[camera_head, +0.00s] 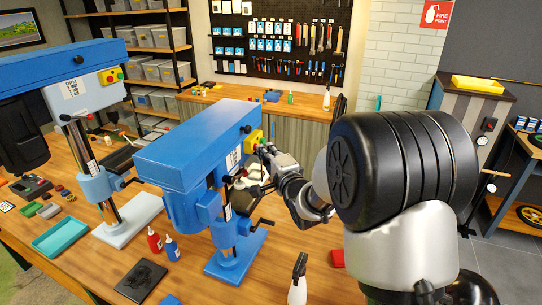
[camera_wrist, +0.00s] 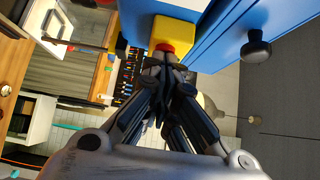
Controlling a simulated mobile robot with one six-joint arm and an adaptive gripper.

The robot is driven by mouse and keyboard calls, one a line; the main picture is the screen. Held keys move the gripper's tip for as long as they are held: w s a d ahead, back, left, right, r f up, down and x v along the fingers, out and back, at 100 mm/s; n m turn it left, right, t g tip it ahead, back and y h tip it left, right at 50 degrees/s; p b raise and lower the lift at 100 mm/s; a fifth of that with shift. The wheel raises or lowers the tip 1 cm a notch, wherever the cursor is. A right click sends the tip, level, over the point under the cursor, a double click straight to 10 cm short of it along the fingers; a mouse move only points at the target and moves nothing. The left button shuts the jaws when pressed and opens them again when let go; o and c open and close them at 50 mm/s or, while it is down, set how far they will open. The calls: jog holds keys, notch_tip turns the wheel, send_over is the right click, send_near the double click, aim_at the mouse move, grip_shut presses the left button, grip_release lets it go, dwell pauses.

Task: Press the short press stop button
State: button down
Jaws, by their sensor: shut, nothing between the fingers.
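The short press (camera_head: 195,145) is the blue drill press in the middle of the bench. A yellow switch box (camera_head: 252,139) sits on the end of its blue head, partly behind my gripper. In the wrist view the yellow box (camera_wrist: 178,32) carries a red stop button (camera_wrist: 165,47). My gripper (camera_wrist: 165,60) is shut and empty, its fingertips right at the red button and covering its lower part. I cannot tell whether they touch it. In the head view my gripper (camera_head: 262,150) reaches the box from the right. No green button shows on this box.
A taller blue press (camera_head: 75,75) stands at left with its own yellow box (camera_head: 111,76). Red and blue bottles (camera_head: 154,240), a teal tray (camera_head: 61,236) and a white bottle (camera_head: 298,285) stand on the bench (camera_head: 105,265). A black knob (camera_wrist: 256,48) sticks out beside the box.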

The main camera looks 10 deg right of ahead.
jog(key=shift+a+r, duration=0.1)
jog(key=shift+a, duration=0.2)
